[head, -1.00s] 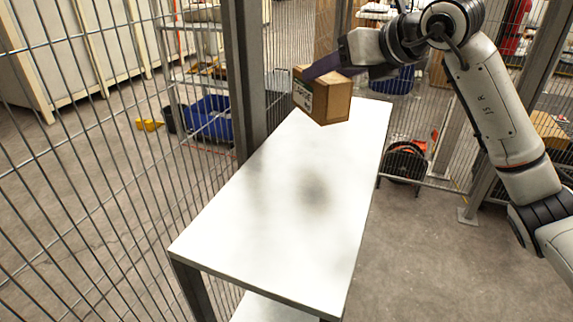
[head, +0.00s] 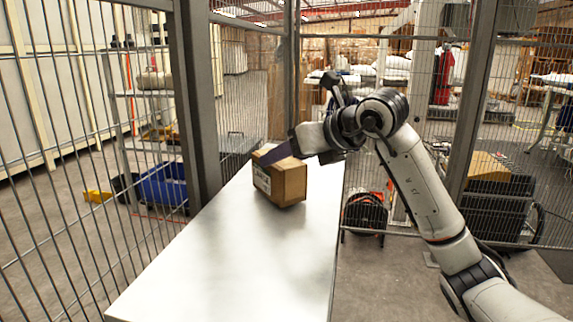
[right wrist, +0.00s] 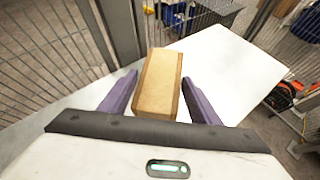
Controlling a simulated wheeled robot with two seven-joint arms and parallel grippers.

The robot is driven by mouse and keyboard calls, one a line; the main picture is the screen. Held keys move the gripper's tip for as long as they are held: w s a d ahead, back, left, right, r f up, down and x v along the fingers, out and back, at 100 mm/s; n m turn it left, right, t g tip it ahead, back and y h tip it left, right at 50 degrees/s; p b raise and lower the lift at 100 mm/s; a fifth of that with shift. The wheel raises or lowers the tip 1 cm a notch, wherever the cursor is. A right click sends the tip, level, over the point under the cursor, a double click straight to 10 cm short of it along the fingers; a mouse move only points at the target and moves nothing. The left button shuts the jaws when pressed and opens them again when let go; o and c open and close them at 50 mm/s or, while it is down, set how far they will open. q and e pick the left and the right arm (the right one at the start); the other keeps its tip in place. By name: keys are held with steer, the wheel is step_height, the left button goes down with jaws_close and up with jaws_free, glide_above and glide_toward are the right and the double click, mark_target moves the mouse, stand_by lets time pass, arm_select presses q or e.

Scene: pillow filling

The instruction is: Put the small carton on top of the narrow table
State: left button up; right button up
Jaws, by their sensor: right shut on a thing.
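The small carton (head: 281,181) is a brown box with a printed label on its left face. It is over the far half of the narrow table (head: 222,262), a white-topped table. It looks slightly tilted, and I cannot tell whether its bottom edge touches the top. My right gripper (head: 282,152) comes in from the right and is shut on the carton near its top. In the right wrist view the carton (right wrist: 158,84) shows between the two purple fingers (right wrist: 160,100), with the white tabletop (right wrist: 232,72) beyond. My left gripper is in neither view.
A wire mesh fence with a grey post (head: 196,105) runs along the table's left side and behind it. Beyond the fence are a blue bin (head: 165,186) and shelves. A black reel (head: 365,213) stands on the floor to the right. The near tabletop is clear.

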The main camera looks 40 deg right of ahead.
steer(key=shift+f, duration=0.35)
steer(key=o, duration=1.5)
steer(key=shift+o, duration=0.2)
steer(key=shift+r, duration=0.2)
steer(key=a+v, duration=0.1)
steer(key=v, duration=1.1)
steer(key=shift+d, duration=0.45)
